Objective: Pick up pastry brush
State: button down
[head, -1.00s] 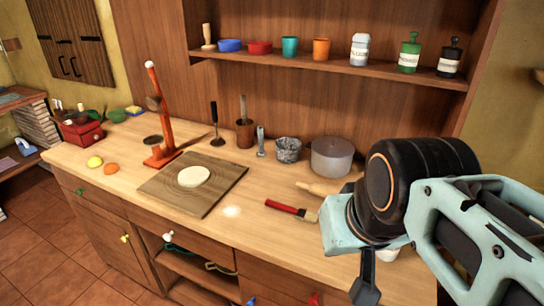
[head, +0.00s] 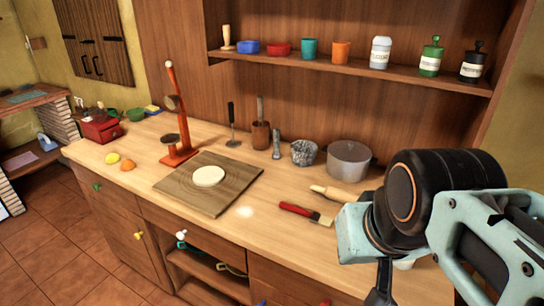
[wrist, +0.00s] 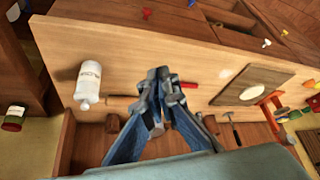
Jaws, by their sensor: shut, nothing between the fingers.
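The pastry brush (head: 298,210) has a red handle and pale bristles. It lies flat on the wooden counter, right of the cutting board in the head view. In the wrist view its red handle (wrist: 189,85) shows just right of my fingertips, and the rest is hidden behind them. My gripper (wrist: 163,80) is shut and empty, with its fingers together. In the head view my gripper (head: 381,292) points down at the lower right, to the right of the brush and apart from it in the picture. Its height above the counter is hard to tell.
A rolling pin (head: 330,192) lies just behind the brush. A grey pot (head: 349,162) and a stone-look cup (head: 304,153) stand farther back. A cutting board (head: 225,200) with dough lies left. A white bottle (wrist: 89,82) is left of my fingers in the wrist view.

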aim_at(324, 221)
jog(key=i+j+z, duration=0.2)
jog(key=j+z, duration=0.2)
jog(key=j, duration=0.2)
jog(key=i+j+z, duration=0.2)
jog(key=j, duration=0.15)
jog(key=j+z, duration=0.15)
jog(key=j, duration=0.2)
jog(key=j+z, duration=0.3)
jog(key=k+l+z, duration=0.15)
jog(key=i+j+u, duration=0.2)
jog(key=i+j, duration=0.05)
